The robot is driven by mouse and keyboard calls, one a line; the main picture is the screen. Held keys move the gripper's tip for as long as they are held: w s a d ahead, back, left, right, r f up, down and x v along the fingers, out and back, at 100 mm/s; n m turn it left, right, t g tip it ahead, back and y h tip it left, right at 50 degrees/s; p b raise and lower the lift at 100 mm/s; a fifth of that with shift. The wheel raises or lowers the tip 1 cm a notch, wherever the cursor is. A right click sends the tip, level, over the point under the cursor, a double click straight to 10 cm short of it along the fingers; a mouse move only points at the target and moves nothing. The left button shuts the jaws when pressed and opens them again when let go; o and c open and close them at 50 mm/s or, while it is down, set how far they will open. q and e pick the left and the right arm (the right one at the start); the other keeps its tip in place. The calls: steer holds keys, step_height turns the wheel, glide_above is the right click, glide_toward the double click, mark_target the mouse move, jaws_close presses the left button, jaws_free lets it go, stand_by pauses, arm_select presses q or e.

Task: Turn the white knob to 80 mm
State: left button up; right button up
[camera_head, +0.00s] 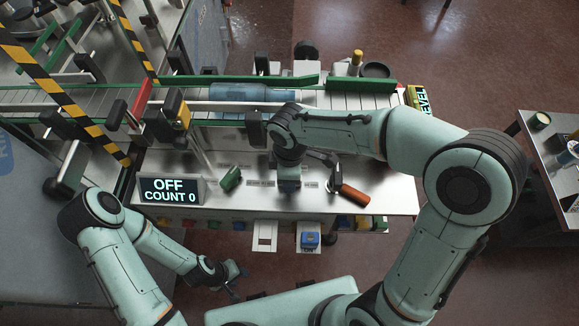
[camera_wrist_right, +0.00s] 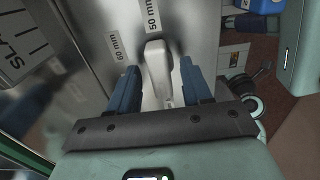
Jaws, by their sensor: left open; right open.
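The white knob (camera_wrist_right: 157,72) shows in the right wrist view as a pale elongated handle on the metal panel. Its far end is beside a label reading 50 mm (camera_wrist_right: 153,15). A 60 mm label (camera_wrist_right: 117,48) is to its left. No 80 mm label is readable. My right gripper (camera_wrist_right: 158,66) is open, its blue fingers on either side of the knob; contact cannot be told. In the head view my right gripper (camera_head: 288,188) is over the bench front and the knob cannot be made out. My left gripper (camera_head: 238,281) is open and empty, low in front of the bench.
A display (camera_head: 170,191) reads OFF, COUNT 0. An orange-handled tool (camera_head: 354,195) lies right of my right gripper, and a green object (camera_head: 230,178) lies left. A conveyor with a blue wrapped bottle (camera_head: 240,94) runs behind. A side table (camera_head: 541,153) stands at right.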

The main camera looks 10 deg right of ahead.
arm_select(q)
steer(key=shift+w+r+p, duration=0.7)
steer(key=shift+w+r, duration=0.3)
steer(key=shift+w, duration=0.05)
arm_select(e)
step_height(320, 180, up, 13)
steer(key=shift+r, duration=0.15)
